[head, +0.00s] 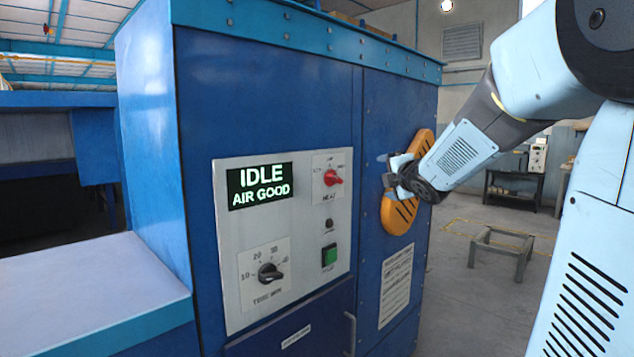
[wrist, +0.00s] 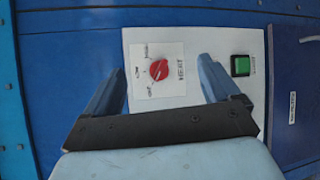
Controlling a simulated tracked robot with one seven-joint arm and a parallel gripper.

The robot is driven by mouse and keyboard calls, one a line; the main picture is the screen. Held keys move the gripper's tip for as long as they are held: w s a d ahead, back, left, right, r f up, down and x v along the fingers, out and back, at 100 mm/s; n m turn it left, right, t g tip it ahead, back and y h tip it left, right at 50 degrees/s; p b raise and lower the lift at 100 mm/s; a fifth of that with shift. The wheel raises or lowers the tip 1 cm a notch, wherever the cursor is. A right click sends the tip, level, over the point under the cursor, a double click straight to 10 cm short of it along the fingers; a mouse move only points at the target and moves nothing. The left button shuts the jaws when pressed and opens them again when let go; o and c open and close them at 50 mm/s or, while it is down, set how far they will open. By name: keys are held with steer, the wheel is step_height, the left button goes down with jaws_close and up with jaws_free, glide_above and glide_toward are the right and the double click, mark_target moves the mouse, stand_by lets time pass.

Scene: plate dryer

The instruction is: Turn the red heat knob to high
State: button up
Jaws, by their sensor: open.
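The red heat knob (head: 333,177) sits on a white plate labelled HEAT at the upper right of the light grey control panel (head: 228,300). Its setting marks are too small to read surely, and I cannot tell which one it points to. My gripper (head: 386,170) is open and empty, out in front of the cabinet to the right of the panel. In the wrist view the red knob (wrist: 159,69) shows between the two spread blue fingers of my gripper (wrist: 161,66), beyond their tips and apart from them.
A lit display (head: 260,186) reads IDLE, AIR GOOD. A black time knob (head: 270,272), a small black button (head: 330,225) and a green button (head: 329,257) share the panel. An orange slotted part (head: 397,216) shows behind my gripper. A pale ledge (head: 80,290) juts out at left.

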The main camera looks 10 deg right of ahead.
mark_target(338, 181)
steer(key=w+a+f+n+y, duration=0.1)
steer(key=w+a+n+y, duration=0.2)
steer(key=w+n, duration=0.2)
steer(key=w+a+f+n+g+y, duration=0.1)
steer(key=w+a+n+y, duration=0.2)
steer(key=w+n, duration=0.3)
steer(key=w+a+f+n+y, duration=0.2)
steer(key=w+a+n+y, duration=0.1)
steer(key=w+n+y, duration=0.1)
steer(key=shift+w+a+n, duration=0.2)
steer(key=shift+w+n, duration=0.2)
steer(key=shift+w, duration=0.3)
steer(key=shift+w+a+n, duration=0.2)
steer(key=shift+w+n, duration=0.2)
steer(key=shift+w, duration=0.25)
steer(key=shift+c, duration=0.2)
